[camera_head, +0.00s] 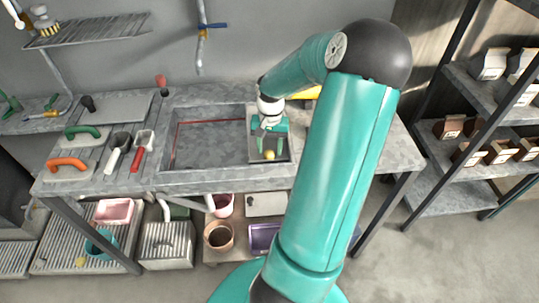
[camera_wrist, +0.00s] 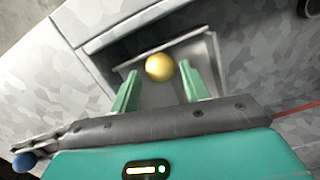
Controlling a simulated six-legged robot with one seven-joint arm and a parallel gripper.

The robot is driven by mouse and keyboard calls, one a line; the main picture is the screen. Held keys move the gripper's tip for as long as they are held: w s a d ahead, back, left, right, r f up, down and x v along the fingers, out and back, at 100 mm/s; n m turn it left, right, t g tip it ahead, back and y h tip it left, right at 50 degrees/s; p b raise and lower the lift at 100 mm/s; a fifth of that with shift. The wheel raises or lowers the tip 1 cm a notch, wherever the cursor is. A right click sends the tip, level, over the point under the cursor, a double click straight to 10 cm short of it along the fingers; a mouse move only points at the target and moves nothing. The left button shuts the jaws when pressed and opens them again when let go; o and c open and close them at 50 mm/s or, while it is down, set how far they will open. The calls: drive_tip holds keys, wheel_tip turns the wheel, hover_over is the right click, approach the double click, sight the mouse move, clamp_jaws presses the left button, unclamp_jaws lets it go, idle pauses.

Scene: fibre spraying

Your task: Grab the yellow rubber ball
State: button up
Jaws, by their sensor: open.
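The yellow rubber ball (camera_wrist: 159,67) lies in a small grey tray (camera_wrist: 207,50) at the right end of the sink. In the wrist view it shows between and just beyond the two green fingertips, which do not touch it. My gripper (camera_wrist: 157,80) is open and empty, pointing down at the ball. In the head view the ball (camera_head: 269,155) sits just below my gripper (camera_head: 270,143), near the front part of the tray (camera_head: 254,150). My arm covers the counter to the right of the tray.
The sink basin (camera_head: 208,146) left of the tray is open and looks empty. Tray walls stand close around the ball. Green and orange handled floats (camera_head: 67,166), and trowels with white and red handles (camera_head: 136,158), lie on the left counter. A yellow object (camera_head: 308,92) lies behind my arm.

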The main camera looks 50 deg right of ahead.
drive_tip(key=shift+a+f, duration=0.1)
drive_tip(key=shift+f, duration=0.85)
drive_tip(key=c, duration=0.8)
